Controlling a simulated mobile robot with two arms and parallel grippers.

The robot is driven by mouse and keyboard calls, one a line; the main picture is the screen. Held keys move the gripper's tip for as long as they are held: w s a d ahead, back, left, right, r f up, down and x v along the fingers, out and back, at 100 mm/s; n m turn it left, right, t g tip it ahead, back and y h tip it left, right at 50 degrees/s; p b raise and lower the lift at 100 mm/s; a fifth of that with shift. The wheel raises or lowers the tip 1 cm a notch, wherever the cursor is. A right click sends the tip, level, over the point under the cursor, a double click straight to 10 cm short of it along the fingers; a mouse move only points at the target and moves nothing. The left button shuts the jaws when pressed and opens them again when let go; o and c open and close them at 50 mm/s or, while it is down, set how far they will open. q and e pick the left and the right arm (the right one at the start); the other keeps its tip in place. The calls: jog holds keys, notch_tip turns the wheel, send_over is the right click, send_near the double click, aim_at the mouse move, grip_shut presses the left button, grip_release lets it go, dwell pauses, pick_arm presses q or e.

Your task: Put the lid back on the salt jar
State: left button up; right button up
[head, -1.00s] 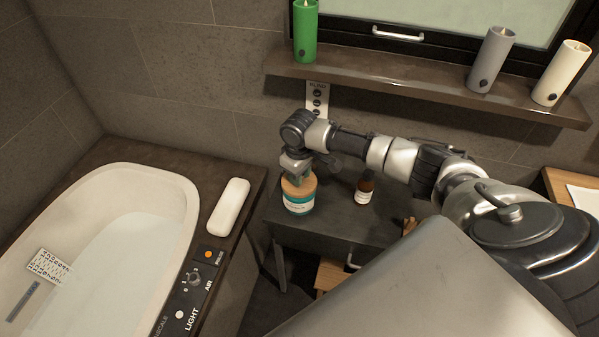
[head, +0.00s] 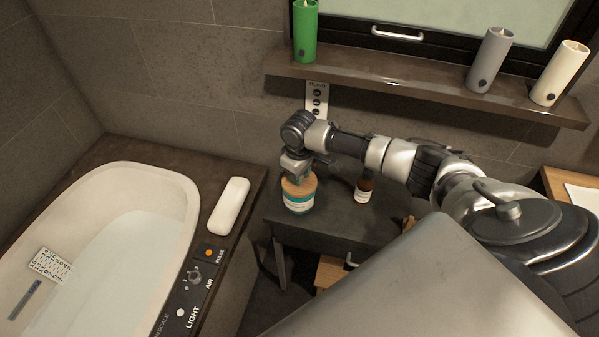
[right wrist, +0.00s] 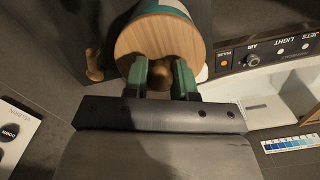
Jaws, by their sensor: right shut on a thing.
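The salt jar (head: 299,205), teal and white with a label, stands at the left end of the dark side table. Its round wooden lid (head: 291,190) is at the jar's mouth. My right gripper (head: 297,174) is above it, pointing down. In the right wrist view, the green fingers (right wrist: 160,80) are shut on the knob of the lid (right wrist: 160,35). A strip of the jar (right wrist: 172,4) shows past the lid's far rim. I cannot tell whether the lid is fully seated or slightly raised. My left gripper is not in view.
A brown bottle (head: 364,189) stands right of the jar on the side table (head: 335,222). A bathtub (head: 190,215) with a white bar-shaped object (head: 230,205) on its surround is at left. A shelf (head: 420,88) with candles hangs above.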

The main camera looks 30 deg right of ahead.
jog(key=shift+p, duration=0.4)
dwell(0.5)
dwell(0.3)
jog(key=o, duration=1.5)
jog(key=shift+c, duration=0.2)
jog(key=shift+r, duration=0.1)
notch_tip(320, 180, up, 7)
jog(key=p, duration=0.8)
grip_shut()
